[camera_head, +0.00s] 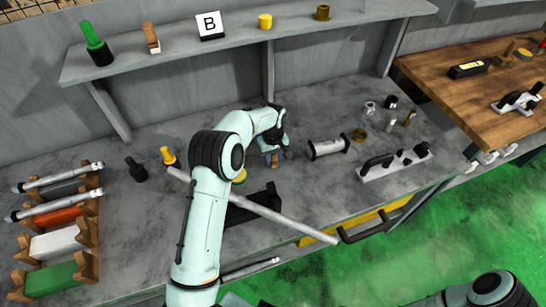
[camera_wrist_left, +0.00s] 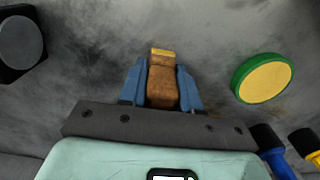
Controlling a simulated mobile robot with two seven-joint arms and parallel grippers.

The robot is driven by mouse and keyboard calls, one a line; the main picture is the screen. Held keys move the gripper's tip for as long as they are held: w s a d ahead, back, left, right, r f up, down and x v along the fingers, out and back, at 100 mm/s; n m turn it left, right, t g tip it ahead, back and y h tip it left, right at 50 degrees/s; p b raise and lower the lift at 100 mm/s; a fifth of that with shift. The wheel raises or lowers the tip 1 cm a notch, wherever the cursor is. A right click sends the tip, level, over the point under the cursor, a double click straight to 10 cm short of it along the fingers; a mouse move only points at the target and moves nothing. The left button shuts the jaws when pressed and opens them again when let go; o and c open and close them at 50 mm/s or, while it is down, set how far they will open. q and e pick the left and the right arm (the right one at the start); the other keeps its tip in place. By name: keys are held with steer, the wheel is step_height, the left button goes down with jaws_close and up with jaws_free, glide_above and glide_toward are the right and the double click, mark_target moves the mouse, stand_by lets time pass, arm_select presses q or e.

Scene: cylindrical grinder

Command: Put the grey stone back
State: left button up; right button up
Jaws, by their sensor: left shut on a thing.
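A dark grey bar (camera_head: 62,190), which looks like the grey stone, lies in the wooden rack (camera_head: 88,228) at the left of the bench in the head view. Orange, white and green bars lie in the same rack. My left gripper (camera_head: 272,158) is over the middle of the bench, far right of the rack. In the left wrist view its blue fingers (camera_wrist_left: 162,88) are shut on a brown wooden-looking piece (camera_wrist_left: 163,84) with a yellow end. I cannot tell whether that piece touches the bench. My right gripper is out of view.
A green-rimmed yellow disc (camera_wrist_left: 263,78) lies beside the left gripper. A long grey rod (camera_head: 295,226) crosses in front of a black block (camera_head: 250,208). The shelf (camera_head: 180,56) runs behind.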

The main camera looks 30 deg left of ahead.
arm_select(q)
steer(key=o, duration=1)
steer(key=shift+f, duration=0.1)
step_height(320, 180, up, 12)
steer(key=shift+a+r+p, duration=0.1)
steer(key=shift+r+p, duration=0.1)
steer(key=shift+p, duration=0.3)
steer(key=shift+f, duration=0.1)
